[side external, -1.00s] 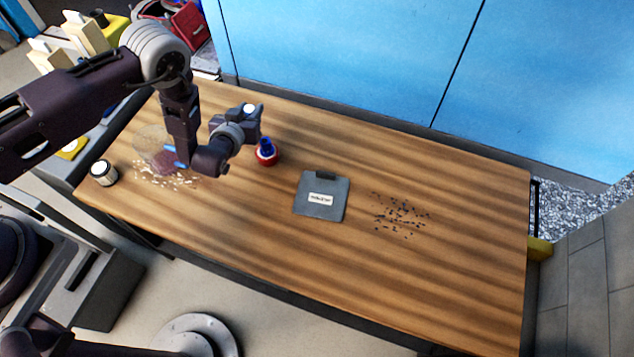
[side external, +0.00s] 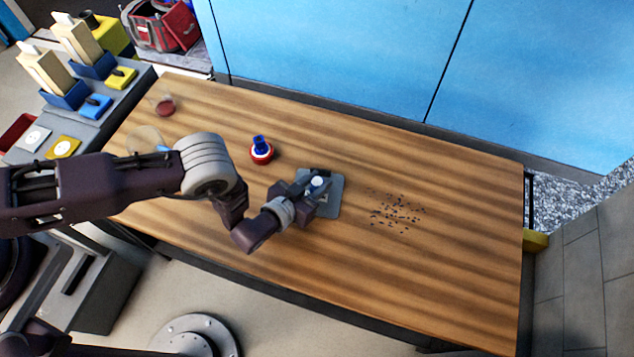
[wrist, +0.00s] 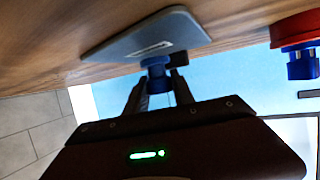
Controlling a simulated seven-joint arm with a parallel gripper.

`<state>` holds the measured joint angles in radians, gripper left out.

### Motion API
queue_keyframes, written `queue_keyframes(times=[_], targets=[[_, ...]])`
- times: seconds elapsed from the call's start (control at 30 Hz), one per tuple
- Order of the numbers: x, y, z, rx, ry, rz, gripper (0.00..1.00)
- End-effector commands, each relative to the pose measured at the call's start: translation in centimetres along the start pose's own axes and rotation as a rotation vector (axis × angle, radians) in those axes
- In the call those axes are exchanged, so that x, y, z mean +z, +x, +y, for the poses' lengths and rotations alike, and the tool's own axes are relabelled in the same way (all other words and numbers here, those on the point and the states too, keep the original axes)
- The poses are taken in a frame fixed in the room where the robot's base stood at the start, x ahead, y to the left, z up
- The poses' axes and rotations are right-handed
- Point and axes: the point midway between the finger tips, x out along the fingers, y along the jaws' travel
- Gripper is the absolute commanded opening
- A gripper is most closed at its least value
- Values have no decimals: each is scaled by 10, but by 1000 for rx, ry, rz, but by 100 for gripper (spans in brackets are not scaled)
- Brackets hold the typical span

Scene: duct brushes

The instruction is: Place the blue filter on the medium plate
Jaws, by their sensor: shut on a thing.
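A blue piece (wrist: 155,76), which looks like the blue filter, is between the two fingers of my gripper (wrist: 158,84) in the wrist view. The gripper is shut on it. A flat grey plate (wrist: 115,45) with a white label and a dark block at one edge is just beyond the piece. I take this as the medium plate. In the side view the plate (side external: 334,207) lies mid-table, partly covered by my gripper (side external: 318,188); the held piece is hidden there. I cannot tell whether the piece touches the plate.
A red-based object with a blue top (side external: 261,150) stands left of the plate. Dark bits (side external: 397,211) are scattered to its right. A clear round item (side external: 145,139) and a small red one (side external: 166,106) are at the far left. The table's right end is clear.

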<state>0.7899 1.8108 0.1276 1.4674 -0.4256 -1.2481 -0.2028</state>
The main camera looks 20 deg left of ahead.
Motion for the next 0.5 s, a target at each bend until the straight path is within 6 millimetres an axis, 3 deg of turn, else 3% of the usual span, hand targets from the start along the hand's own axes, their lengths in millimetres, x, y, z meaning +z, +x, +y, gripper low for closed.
queue_keyframes(times=[0.4,0.43,0.5], targets=[[10,4,-1,-1,0,1,0],[10,4,-1,-1,0,1,33],[10,4,-1,-1,0,1,47]])
